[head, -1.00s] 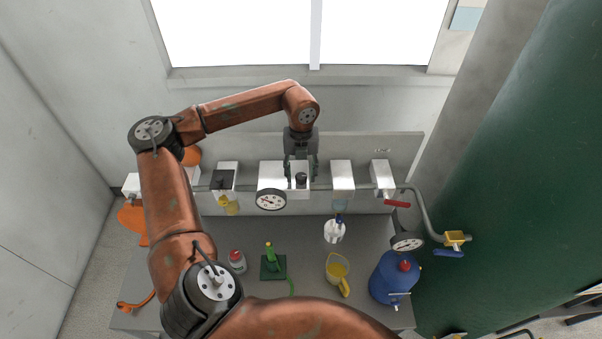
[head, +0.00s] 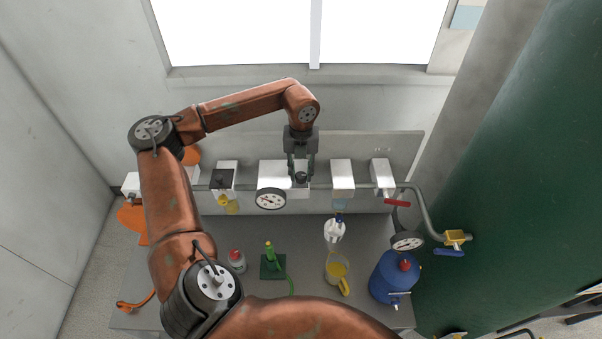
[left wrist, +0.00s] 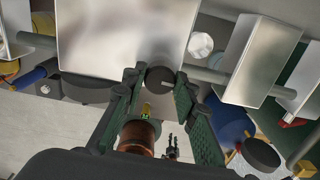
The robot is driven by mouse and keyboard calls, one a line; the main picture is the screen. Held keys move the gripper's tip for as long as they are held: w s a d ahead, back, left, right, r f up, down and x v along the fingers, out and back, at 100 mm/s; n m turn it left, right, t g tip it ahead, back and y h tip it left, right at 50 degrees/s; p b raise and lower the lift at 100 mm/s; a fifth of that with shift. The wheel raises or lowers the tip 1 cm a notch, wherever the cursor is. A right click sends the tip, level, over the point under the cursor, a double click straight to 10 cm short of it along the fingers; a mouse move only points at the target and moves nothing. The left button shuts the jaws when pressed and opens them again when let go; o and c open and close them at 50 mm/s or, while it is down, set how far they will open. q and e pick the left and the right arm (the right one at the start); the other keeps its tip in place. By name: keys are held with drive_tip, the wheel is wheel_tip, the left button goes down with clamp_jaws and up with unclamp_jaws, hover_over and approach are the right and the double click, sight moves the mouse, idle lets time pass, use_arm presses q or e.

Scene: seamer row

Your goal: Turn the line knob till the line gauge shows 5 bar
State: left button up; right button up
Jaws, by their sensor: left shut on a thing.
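The line knob (head: 301,178) is a small dark round knob on top of a white box on the pipe at the back. It also shows in the left wrist view (left wrist: 160,79), with a pale mark on its face. My left gripper (head: 301,175) comes down from above and is shut on the knob, a finger on either side. The line gauge (head: 270,199) is a white round dial with a dark rim at the front of the same box. Its numbers are too small to read.
A second gauge (head: 407,241) stands by the blue tank (head: 391,276) at the right. A red-handled valve (head: 397,203) sits on the pipe.

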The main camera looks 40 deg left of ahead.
sight(301, 175)
use_arm(q)
drive_tip(key=m+b, duration=0.1)
drive_tip(key=m, duration=0.1)
drive_tip(key=shift+m, duration=0.3)
drive_tip(key=m+b, duration=0.1)
drive_tip(key=m, duration=0.1)
drive_tip(key=shift+m, duration=0.4)
drive_tip(key=m+b, duration=0.2)
drive_tip(key=m, duration=0.3)
drive_tip(key=shift+m, duration=0.3)
drive_tip(key=shift+r, duration=0.1)
drive_tip(key=o, duration=1.2)
drive_tip(key=shift+c, duration=0.2)
wheel_tip(301, 175, up, 12)
